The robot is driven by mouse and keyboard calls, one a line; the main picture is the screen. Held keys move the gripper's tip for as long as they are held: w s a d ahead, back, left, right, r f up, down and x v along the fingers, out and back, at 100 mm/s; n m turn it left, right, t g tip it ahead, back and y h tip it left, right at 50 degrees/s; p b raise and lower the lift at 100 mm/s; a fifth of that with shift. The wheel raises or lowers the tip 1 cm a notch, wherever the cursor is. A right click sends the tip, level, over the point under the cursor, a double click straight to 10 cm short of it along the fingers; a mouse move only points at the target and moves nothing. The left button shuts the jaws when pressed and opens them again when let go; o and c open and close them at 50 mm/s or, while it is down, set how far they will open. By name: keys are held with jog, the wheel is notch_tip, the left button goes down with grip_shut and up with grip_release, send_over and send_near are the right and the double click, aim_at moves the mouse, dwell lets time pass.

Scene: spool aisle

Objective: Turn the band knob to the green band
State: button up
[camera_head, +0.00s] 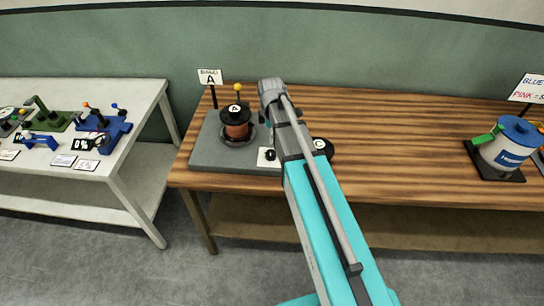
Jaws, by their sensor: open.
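A small black knob (270,155) sits on a white plate at the front right of a grey base board on the wooden table. It looks like the band knob; its pointer and any green band are too small to make out. My arm reaches over the board from the lower right. My gripper (281,117) is at the arm's far end, above and behind the knob and apart from it in the picture. It is mostly hidden by my own arm; its jaws are open, and I see nothing held.
A copper-coloured spool with a black top marked A (237,131) stands left of the knob, with a yellow-tipped post behind. A black disc marked C (322,147) lies to the right. A white table (130,130) with devices is left.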

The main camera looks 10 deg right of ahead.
aim_at(271, 153)
jog(key=shift+f+b, duration=4.9)
jog(key=shift+f, duration=0.3)
jog(key=c, duration=1.1)
jog(key=shift+d, duration=0.2)
jog(key=shift+c, duration=0.2)
jog(key=shift+a, duration=0.15)
